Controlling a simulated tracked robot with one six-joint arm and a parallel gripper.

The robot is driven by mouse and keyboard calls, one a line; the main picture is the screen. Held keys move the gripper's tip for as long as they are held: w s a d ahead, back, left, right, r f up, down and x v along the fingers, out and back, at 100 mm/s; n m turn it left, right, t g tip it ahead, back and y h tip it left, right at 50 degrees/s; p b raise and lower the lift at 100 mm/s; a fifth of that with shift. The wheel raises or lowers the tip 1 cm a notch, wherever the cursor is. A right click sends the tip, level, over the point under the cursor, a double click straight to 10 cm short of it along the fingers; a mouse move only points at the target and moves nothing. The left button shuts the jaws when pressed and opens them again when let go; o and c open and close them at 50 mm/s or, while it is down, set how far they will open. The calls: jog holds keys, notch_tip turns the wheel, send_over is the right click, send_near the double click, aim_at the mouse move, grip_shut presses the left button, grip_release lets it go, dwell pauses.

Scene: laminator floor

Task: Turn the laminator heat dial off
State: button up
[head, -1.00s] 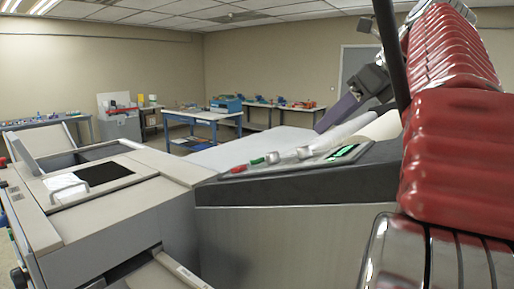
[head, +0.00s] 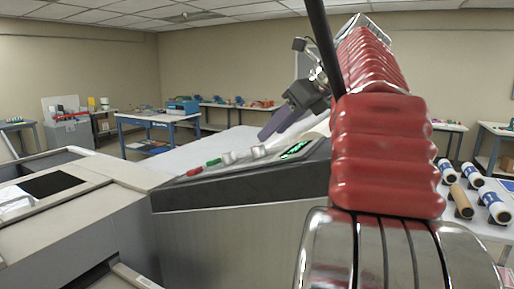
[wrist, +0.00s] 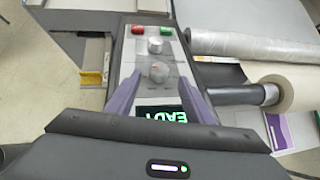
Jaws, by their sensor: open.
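The laminator's sloped control panel (head: 250,162) carries a red button (wrist: 138,29), a green button (wrist: 166,31), two silver dials and a lit green display (wrist: 165,115). In the wrist view one dial (wrist: 155,45) is near the buttons and the other dial (wrist: 159,72) is nearer the display. No readable label shows which is the heat dial. My gripper (wrist: 160,75) is open, its two purple fingers on either side of the nearer dial in that view. In the head view my gripper (head: 266,134) is just above the panel; contact cannot be told.
Rolls of film (wrist: 255,45) lie beside the panel. The grey laminator body (head: 95,225) fills the left foreground. Blue-legged tables (head: 158,120) stand at the back, and a table with several rolls (head: 475,190) is at the right.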

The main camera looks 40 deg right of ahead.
aim_at(258, 146)
jog(key=x, duration=0.8)
jog(key=shift+w+f, duration=0.15)
jog(key=shift+c, duration=0.6)
jog(key=c, duration=0.9)
jog(key=shift+a, duration=0.2)
jog(key=shift+d, duration=0.15)
